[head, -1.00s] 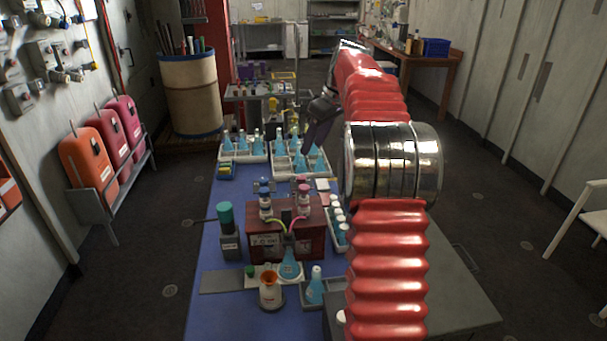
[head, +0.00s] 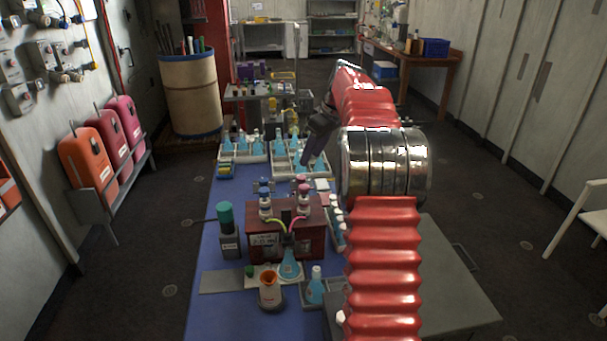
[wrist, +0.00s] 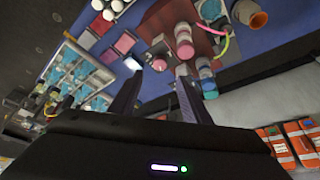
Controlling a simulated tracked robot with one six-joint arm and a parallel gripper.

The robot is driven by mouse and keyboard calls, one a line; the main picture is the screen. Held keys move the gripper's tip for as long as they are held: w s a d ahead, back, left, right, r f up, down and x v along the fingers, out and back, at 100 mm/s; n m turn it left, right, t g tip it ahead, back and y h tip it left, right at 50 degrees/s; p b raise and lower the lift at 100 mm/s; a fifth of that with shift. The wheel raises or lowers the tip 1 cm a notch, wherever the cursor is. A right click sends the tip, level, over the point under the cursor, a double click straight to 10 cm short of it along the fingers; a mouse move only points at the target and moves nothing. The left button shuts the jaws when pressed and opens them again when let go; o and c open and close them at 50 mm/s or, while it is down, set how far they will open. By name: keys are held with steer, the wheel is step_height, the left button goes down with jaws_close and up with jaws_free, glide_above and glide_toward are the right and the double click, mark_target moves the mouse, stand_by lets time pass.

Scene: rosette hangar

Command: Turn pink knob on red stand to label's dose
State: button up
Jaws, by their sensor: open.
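The red stand (head: 318,240) is a dark red box on the blue table, with a white label (head: 265,241) on its front too small to read. Yellow and pink tubes lead down to a blue flask (head: 289,264). My gripper (head: 309,162) is beyond the stand and above the table, apart from the knob. In the wrist view my gripper (wrist: 164,90) is open and empty, with the pink knob (wrist: 184,50) past its fingertips.
Racks of blue flasks (head: 297,160) stand behind the stand. A teal-capped bottle (head: 229,230) is left of it, white-capped vials (head: 337,228) to its right. An orange-rimmed beaker (head: 269,290) and another flask (head: 315,286) stand in front.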

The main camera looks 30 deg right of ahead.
mark_target(301, 177)
steer(key=x, duration=0.9)
steer(key=shift+f, duration=0.15)
steer(key=shift+a, duration=0.1)
steer(key=c, duration=1)
